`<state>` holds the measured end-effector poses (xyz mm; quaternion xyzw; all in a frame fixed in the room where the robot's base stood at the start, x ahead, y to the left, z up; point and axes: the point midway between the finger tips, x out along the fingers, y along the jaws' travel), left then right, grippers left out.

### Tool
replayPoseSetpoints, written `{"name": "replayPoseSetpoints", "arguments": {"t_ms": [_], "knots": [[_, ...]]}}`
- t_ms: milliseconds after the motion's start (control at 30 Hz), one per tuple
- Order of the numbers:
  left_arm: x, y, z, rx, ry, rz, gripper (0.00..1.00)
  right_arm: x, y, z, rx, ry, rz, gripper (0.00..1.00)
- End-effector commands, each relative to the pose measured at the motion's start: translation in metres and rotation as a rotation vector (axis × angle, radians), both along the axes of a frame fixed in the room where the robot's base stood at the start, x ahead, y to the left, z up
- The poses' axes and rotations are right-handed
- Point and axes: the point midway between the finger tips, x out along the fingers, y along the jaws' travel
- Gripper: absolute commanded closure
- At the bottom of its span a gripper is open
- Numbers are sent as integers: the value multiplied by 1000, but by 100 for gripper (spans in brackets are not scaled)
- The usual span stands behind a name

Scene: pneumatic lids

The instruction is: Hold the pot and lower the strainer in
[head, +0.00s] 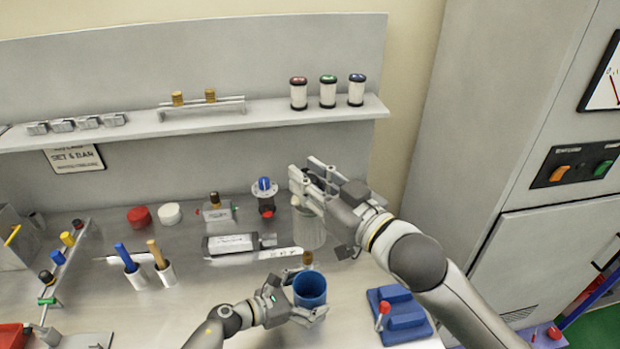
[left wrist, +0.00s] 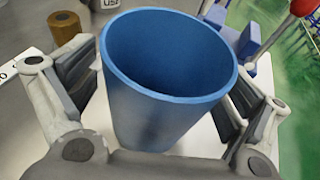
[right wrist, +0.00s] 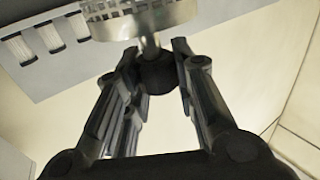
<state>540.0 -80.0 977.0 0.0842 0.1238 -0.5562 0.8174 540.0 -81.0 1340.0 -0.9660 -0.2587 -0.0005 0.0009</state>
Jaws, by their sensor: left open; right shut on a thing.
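The pot is a blue, open-topped cup (head: 310,288) standing on the bench, and its rim and empty-looking inside fill the left wrist view (left wrist: 160,110). My left gripper (head: 298,303) is open, with one finger on each side of the pot; gaps show between the pads and its wall. The strainer (head: 309,230) is a pale metal mesh cylinder hanging below my right gripper (head: 307,187), behind the pot and above the bench. In the right wrist view its perforated body (right wrist: 145,20) joins a short stem and a dark knob (right wrist: 157,73), which the right fingers grip.
A brown-topped item (head: 307,258) stands close behind the pot. A blue block fixture (head: 400,312) with a red-knobbed lever is right of the pot. A blue-topped valve (head: 265,195) stands left of the strainer. A shelf (head: 250,113) runs above the bench.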

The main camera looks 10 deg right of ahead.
Motion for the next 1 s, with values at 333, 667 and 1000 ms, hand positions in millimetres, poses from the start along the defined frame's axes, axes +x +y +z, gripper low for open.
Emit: {"name": "replayPoseSetpoints", "arguments": {"t_ms": [333, 667, 1000], "knots": [[0, 0, 0, 0, 0, 0, 4, 0, 0, 0, 0, -1, 0, 100], [0, 0, 0, -1, 0, 0, 4, 0, 0, -4, 0, -1, 0, 100], [0, 1, -1, 0, -1, 1, 4, 0, 0, -9, 0, -1, 0, 100]]}}
